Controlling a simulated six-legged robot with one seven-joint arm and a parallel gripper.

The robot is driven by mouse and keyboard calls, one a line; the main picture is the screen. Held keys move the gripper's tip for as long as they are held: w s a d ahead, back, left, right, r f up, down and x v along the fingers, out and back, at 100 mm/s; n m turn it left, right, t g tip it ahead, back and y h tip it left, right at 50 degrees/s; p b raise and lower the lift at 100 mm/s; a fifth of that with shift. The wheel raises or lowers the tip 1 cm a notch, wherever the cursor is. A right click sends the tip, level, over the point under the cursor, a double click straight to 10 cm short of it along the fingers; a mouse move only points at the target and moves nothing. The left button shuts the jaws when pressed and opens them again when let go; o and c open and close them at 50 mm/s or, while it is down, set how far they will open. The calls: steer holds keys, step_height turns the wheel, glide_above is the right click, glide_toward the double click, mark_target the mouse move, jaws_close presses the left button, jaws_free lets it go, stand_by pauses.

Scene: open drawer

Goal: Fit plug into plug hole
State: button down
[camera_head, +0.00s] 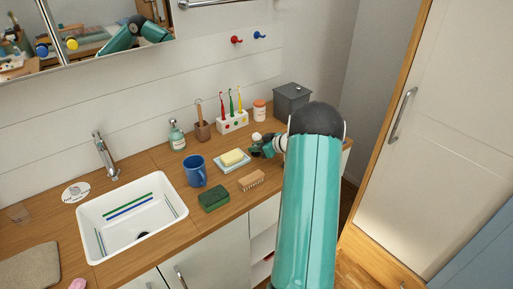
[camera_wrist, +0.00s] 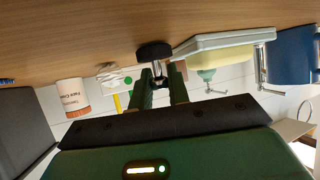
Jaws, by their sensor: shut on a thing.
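My gripper (camera_wrist: 160,85) is shut on the plug (camera_wrist: 153,51), a black disc with a short metal stem between the fingertips. The wrist view is upside down, and the plug is close to the wooden counter; I cannot tell whether it touches. In the head view my gripper (camera_head: 259,149) is low over the counter, right of the soap dish, and the plug cannot be made out.
Between my gripper and the sink are the soap dish (camera_head: 231,166), a brush (camera_head: 252,180), a green sponge (camera_head: 213,200) and a blue mug (camera_head: 195,171). A toothbrush holder (camera_head: 232,123), jar (camera_head: 260,110) and grey box (camera_head: 291,100) stand behind. The tap (camera_head: 106,157) rises behind the sink.

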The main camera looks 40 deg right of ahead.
steer(key=shift+f, duration=0.2)
steer(key=c, duration=1.3)
jaws_free()
steer(key=shift+c, duration=0.2)
steer(key=shift+r, duration=0.1)
